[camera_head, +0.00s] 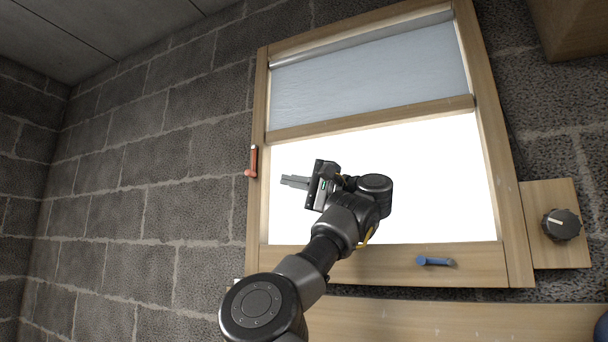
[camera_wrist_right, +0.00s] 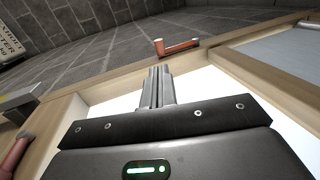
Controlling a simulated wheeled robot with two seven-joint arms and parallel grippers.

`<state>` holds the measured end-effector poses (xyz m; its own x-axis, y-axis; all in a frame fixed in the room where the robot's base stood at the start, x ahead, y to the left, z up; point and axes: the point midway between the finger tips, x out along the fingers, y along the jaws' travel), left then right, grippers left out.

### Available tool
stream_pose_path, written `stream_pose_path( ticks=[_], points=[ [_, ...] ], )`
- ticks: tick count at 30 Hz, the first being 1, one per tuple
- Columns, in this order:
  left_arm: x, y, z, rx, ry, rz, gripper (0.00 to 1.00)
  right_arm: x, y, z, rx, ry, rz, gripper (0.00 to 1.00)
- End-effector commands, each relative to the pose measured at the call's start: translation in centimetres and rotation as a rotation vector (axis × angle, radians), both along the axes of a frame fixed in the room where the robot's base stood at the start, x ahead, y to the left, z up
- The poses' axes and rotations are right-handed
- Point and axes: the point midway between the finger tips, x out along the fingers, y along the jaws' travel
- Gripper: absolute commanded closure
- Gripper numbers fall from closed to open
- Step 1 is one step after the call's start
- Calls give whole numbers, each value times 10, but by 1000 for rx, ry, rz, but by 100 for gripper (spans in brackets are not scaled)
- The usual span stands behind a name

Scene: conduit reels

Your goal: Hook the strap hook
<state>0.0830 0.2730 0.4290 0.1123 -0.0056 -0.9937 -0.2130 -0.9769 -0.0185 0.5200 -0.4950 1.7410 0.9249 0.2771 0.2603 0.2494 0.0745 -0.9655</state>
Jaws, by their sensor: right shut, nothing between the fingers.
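A small orange-red hook-like lever (camera_head: 252,162) is fixed on the left post of the wooden window frame (camera_head: 257,215). It also shows in the right wrist view (camera_wrist_right: 178,47), just beyond the fingertips and to their right. My right gripper (camera_head: 284,181) is in front of the bright window opening, its fingers pointing left toward the left post. In the right wrist view its fingers (camera_wrist_right: 157,75) are together with nothing between them, apart from the lever. I cannot make out a strap, or tell whether this lever is the strap hook. My left gripper is not in view.
A blue handle (camera_head: 434,262) sits on the lower frame rail. A black knob (camera_head: 561,224) is on a wooden plate at the right. A pale blue-grey panel (camera_head: 370,84) covers the upper window. A reddish bar (camera_wrist_right: 14,156) shows at the wrist view's left edge. Bare block wall lies left.

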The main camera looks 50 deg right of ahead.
Motion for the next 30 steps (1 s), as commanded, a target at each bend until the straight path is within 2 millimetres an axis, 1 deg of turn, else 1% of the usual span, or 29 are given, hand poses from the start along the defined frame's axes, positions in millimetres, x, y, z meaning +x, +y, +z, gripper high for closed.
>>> stream_pose_path(
  ticks=[1,6,9,12,18,28,30],
  points=[
    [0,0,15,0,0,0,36,12,5,10,0,4,4,100],
    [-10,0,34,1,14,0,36,43,14,17,1,3,6,100],
    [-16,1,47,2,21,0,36,57,18,21,-1,3,3,100],
    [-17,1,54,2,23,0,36,67,21,22,0,2,2,100],
    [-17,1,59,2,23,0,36,76,23,22,0,1,1,100],
    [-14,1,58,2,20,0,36,77,23,20,1,1,0,100],
    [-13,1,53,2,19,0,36,75,21,18,2,-6,-3,100]
  ],
)
